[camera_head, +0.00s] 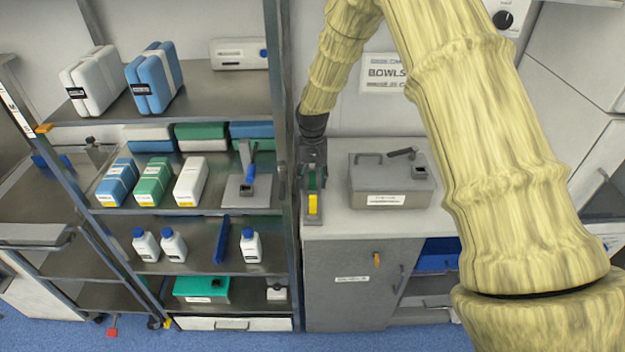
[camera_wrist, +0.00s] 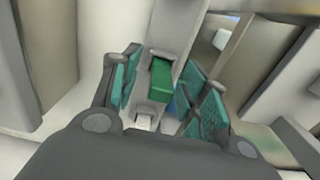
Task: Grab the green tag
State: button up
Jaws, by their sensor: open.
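The green tag (camera_wrist: 161,78) shows in the wrist view as a small green block on a pale grey holder. It lies between the two teal-padded fingers of my gripper (camera_wrist: 164,64), with visible gaps on both sides. In the head view my gripper (camera_head: 312,168) points down at the left end of the grey counter, beside the shelf post. A bit of green shows between its fingers there, but I cannot tell tag from finger pad. A yellow piece (camera_head: 313,204) sits just below the fingers. My gripper is open and holds nothing.
A grey lidded metal box (camera_head: 385,188) stands on the counter right of my gripper. The shelf rack (camera_head: 183,224) with several boxes and bottles stands close on the left, its upright post next to my gripper. A BOWLS sign (camera_head: 386,73) hangs on the wall behind.

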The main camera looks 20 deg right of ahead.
jog(key=shift+f, duration=0.1)
jog(key=c, duration=0.9)
jog(key=shift+c, duration=0.2)
